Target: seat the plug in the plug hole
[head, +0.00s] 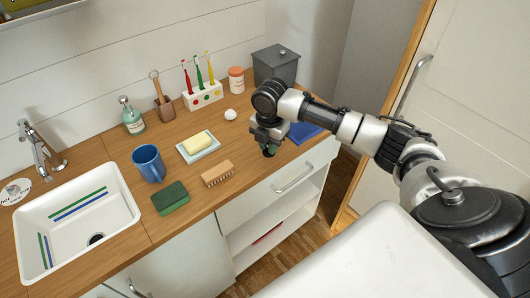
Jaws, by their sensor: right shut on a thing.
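The white sink (128,222) is at the left, set in the wooden counter. The plug hole (96,239) is a dark round opening in the sink floor, near its front right. My right gripper (268,148) is above the counter's front right part, far to the right of the sink. It is shut on a small dark thing, which looks like the plug (268,153); the fingers hide most of it. My left gripper is not in view.
A blue mug (149,164), green sponge (170,198), brush (217,174) and soap dish (213,149) stand between gripper and sink. The tap (38,150) rises behind the sink. A blue cloth (304,132) is beside the gripper.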

